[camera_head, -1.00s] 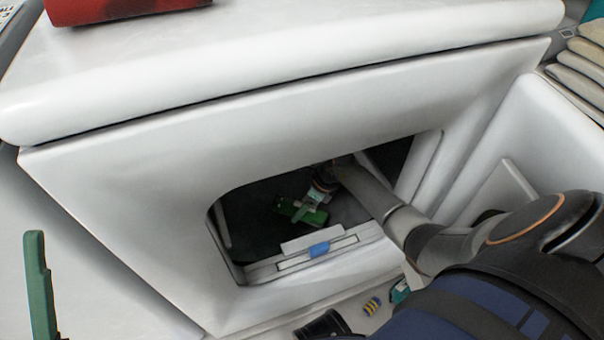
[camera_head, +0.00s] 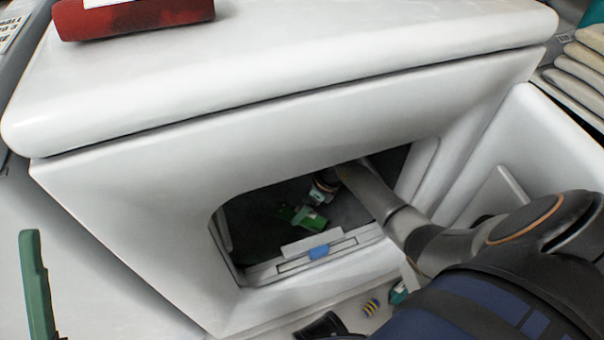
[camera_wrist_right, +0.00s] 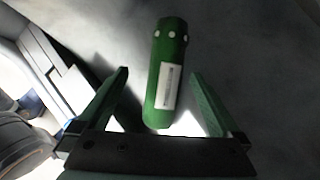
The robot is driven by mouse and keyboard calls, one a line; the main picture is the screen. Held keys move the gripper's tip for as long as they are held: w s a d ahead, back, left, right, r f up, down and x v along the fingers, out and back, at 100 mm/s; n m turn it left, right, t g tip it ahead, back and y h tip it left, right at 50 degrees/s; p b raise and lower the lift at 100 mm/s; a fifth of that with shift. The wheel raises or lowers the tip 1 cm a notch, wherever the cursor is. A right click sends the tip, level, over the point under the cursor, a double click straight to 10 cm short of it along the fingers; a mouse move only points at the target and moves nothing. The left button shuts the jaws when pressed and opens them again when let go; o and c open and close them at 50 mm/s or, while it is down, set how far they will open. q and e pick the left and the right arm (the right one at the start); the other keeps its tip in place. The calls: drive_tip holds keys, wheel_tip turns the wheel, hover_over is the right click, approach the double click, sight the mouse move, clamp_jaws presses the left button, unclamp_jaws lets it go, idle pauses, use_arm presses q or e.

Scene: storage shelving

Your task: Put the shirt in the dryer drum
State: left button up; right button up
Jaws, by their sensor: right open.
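No shirt can be made out in either view. The white dryer's dark drum (camera_head: 255,215) shows through the open front. My right arm reaches into it from the right. My right gripper (camera_head: 302,217), with green fingers, is inside the drum; in the right wrist view (camera_wrist_right: 160,100) its fingers are spread. A green cylinder (camera_wrist_right: 167,75) with a white label and pale dots lies between and beyond those fingers, with no clear contact. My left gripper (camera_head: 38,285) shows only as one green finger at the left edge, outside the dryer; its opening cannot be seen.
A red object (camera_head: 135,15) lies on the dryer's white top (camera_head: 300,62). Folded pale cloths (camera_head: 580,70) are stacked at the far right. The opening's rim surrounds my right arm.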

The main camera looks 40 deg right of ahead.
sight(311, 213)
drive_tip(key=p+v, duration=0.4)
drive_tip(key=v, duration=0.1)
drive_tip(key=shift+r, duration=0.2)
drive_tip(key=shift+s+d+r+p, duration=0.25)
drive_tip(key=shift+d+r+p, duration=0.05)
drive_tip(key=shift+r+p, duration=0.15)
use_arm(q)
wheel_tip(311, 213, up, 6)
drive_tip(key=m, duration=0.1)
drive_tip(key=shift+s+a+h, duration=0.15)
drive_tip(key=shift+a+h, duration=0.15)
drive_tip(key=shift+a, duration=0.05)
